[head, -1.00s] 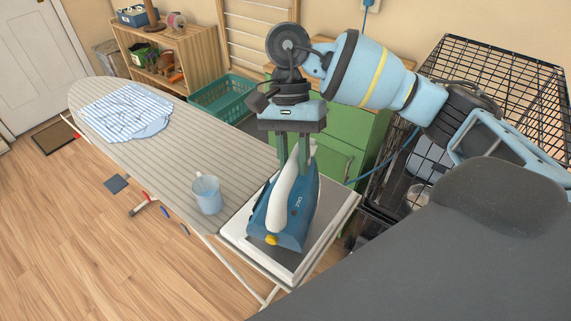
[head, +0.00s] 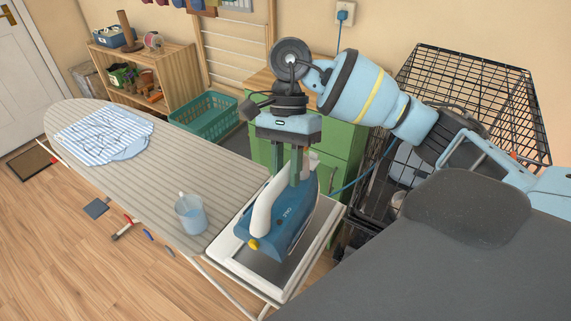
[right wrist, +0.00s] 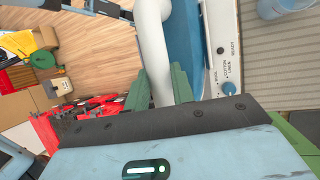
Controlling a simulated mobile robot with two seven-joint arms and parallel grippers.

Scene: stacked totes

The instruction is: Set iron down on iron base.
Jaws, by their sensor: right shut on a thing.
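The iron (head: 293,217) is blue with a white handle and a yellow knob. It is over the iron base (head: 240,259), a white-rimmed grey plate at the near end of the ironing board. My right gripper (head: 298,178) comes from above and is shut on the iron's handle. In the right wrist view the white handle (right wrist: 152,45) runs between the green fingers. The base's white panel with printed labels and a blue knob (right wrist: 222,50) shows beside the iron. I cannot tell whether the iron's sole touches the plate. My left gripper is not in view.
The striped ironing board (head: 170,170) carries a clear measuring cup (head: 190,214) of bluish liquid beside the base and a striped shirt (head: 104,133) farther off. A green cabinet (head: 340,150), a teal basket (head: 203,119) and a black wire cage (head: 480,95) stand behind.

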